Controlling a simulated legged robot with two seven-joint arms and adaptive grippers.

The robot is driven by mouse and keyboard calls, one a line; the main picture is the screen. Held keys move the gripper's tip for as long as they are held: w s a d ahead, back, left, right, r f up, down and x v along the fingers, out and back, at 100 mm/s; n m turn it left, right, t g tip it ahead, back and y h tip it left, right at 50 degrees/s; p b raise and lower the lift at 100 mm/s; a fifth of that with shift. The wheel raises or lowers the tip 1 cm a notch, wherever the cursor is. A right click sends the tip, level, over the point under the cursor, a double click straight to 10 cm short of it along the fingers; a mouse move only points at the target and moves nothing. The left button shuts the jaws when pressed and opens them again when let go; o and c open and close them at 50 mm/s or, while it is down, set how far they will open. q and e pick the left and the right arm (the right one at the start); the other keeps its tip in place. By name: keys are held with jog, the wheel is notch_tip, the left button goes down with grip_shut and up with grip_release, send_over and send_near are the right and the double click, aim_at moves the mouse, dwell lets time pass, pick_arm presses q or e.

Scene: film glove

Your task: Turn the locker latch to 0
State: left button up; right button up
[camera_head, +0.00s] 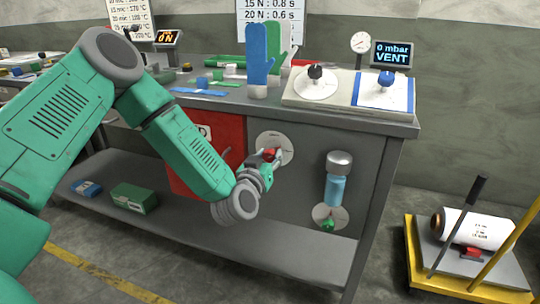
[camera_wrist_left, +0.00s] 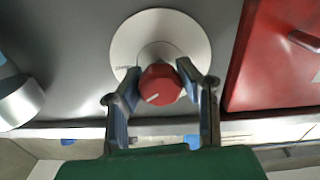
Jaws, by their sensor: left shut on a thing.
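The locker latch is a red knob (camera_wrist_left: 160,84) on a round pale dial plate (camera_wrist_left: 128,48) with a white pointer line on its face. In the left wrist view the line points toward the lower left. In the head view the red knob (camera_head: 270,154) shows on the bench front, beside the red locker door (camera_head: 212,160). My left gripper (camera_wrist_left: 163,92) has its two fingers closed on either side of the knob. It also shows in the head view (camera_head: 268,160). The dial's markings are too small to read. My right gripper is not in view.
A blue canister (camera_head: 335,188) hangs on the bench front right of the dial, above a green knob (camera_head: 327,224). Glove forms, a black knob and a blue knob stand on the bench top (camera_head: 240,98). A yellow cart (camera_head: 412,262) with a roll stands at right.

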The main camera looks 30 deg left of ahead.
pick_arm(q)
jog(key=n, duration=0.5)
jog(key=shift+a+r+n, duration=0.1)
jog(key=shift+r+n, duration=0.15)
jog(key=shift+n, duration=0.05)
jog(key=n+b, duration=0.1)
jog(key=n, duration=0.4)
jog(key=shift+a+f+n, duration=0.1)
jog(key=shift+a+n, duration=0.05)
jog(key=shift+n, duration=0.15)
jog(key=o, duration=1.2)
jog(key=shift+s, duration=0.1)
jog(key=shift+s+a, duration=0.1)
jog(key=shift+a+f, duration=0.1)
jog(key=shift+f, duration=0.05)
